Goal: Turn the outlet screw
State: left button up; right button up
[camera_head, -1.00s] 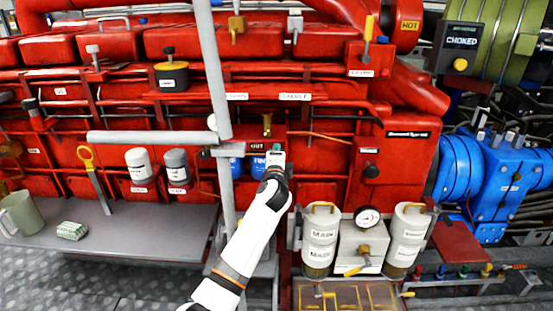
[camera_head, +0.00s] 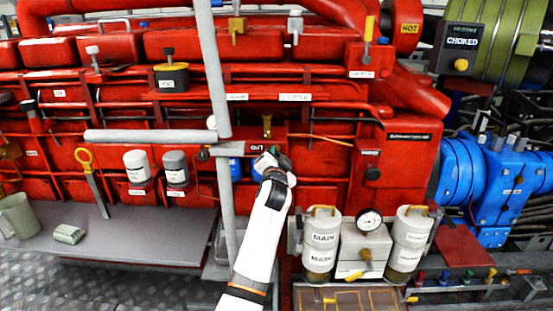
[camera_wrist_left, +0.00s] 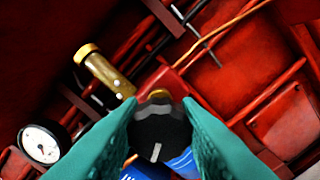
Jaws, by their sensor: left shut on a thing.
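The outlet screw shows in the left wrist view as a black round knob (camera_wrist_left: 158,132) with a white line on its face. My left gripper (camera_wrist_left: 160,138) has its two teal fingers shut on this knob, one on each side. In the head view my left gripper (camera_head: 270,158) is at the red engine front, just below the label reading OUT (camera_head: 257,148). My wrist hides the knob there. My right gripper is not in view.
A brass fitting (camera_wrist_left: 104,72) and a round gauge (camera_wrist_left: 40,144) are near the gripper. Blue cylinders (camera_head: 237,168) sit beside it. A grey vertical pole (camera_head: 217,80) stands close to the left. White canisters (camera_head: 321,240) are at lower right.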

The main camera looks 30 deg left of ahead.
pick_arm(q)
jog(key=shift+f+n, duration=0.1)
jog(key=shift+n, duration=0.3)
jog(key=o, duration=1)
jog(key=v, duration=1.2)
jog(key=shift+s, duration=0.1)
